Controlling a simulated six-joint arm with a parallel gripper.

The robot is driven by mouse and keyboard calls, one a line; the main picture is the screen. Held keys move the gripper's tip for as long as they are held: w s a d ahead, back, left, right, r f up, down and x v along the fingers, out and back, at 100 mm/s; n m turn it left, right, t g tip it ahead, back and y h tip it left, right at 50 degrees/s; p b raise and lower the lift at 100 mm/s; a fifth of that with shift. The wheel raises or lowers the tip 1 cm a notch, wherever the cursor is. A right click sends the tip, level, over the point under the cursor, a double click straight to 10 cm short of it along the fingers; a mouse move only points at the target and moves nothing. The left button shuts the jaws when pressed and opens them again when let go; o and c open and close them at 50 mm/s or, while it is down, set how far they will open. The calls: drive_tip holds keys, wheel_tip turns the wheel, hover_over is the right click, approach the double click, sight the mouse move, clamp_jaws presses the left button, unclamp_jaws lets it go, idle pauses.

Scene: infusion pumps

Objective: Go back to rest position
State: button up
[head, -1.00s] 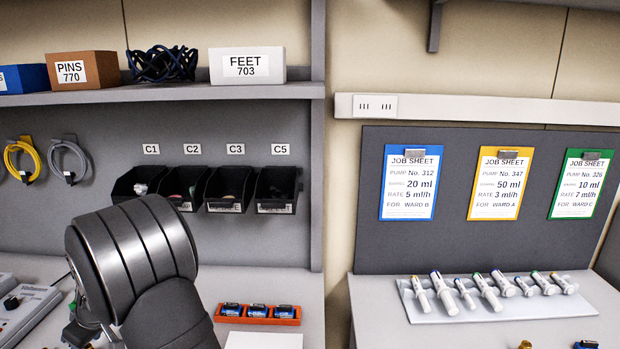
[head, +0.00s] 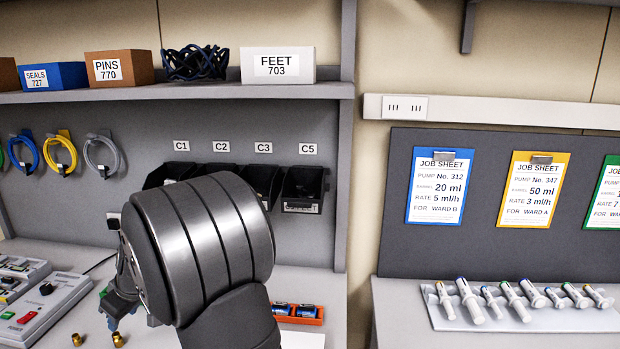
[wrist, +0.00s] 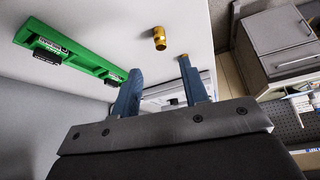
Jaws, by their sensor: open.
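My gripper (head: 122,312) is in the lower left of the head view, above the left worktop and partly hidden behind my dark arm. In the wrist view its two blue fingers (wrist: 163,84) stand apart with nothing held between them. A brass fitting (wrist: 160,38) lies on the white surface beyond the fingertips. A green rail (wrist: 70,50) with black pieces on it shows at the upper left of the wrist view.
Control boxes (head: 48,308) stand left of my gripper. Brass fittings (head: 77,339) lie on the worktop nearby. An orange tray (head: 305,314) and a black bin (head: 303,188) are right of my arm. A rack of syringes (head: 520,318) stands on the right bench.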

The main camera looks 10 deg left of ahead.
sight(118, 336)
drive_tip(key=x, duration=1)
drive_tip(key=shift+a+f, duration=0.2)
drive_tip(key=shift+f, duration=0.15)
drive_tip(key=r, duration=0.5)
drive_tip(key=shift+w+d, duration=0.2)
drive_tip(key=shift+d, duration=0.1)
drive_tip(key=w+d+r+m+t, duration=0.15)
drive_tip(key=w+d+r, duration=0.45)
drive_tip(key=d, duration=0.7)
drive_tip(key=w+d+r+m+h, duration=0.1)
drive_tip(key=w+d+r+m, duration=0.15)
drive_tip(key=d+r, duration=0.7)
drive_tip(key=w+d+r+m+t, duration=0.1)
drive_tip(key=w+d+r, duration=0.35)
drive_tip(key=d, duration=1.05)
drive_tip(key=w+d+f+m+h, duration=0.1)
drive_tip(key=w+d, duration=0.3)
drive_tip(key=d, duration=0.4)
drive_tip(key=w+d+m+t, duration=0.1)
drive_tip(key=w+d+m, duration=0.2)
drive_tip(key=d, duration=0.4)
drive_tip(key=shift+w+d+f+h, duration=0.35)
drive_tip(key=shift+w+d+h, duration=0.05)
drive_tip(key=shift+w, duration=0.5)
drive_tip(key=shift+t, duration=0.25)
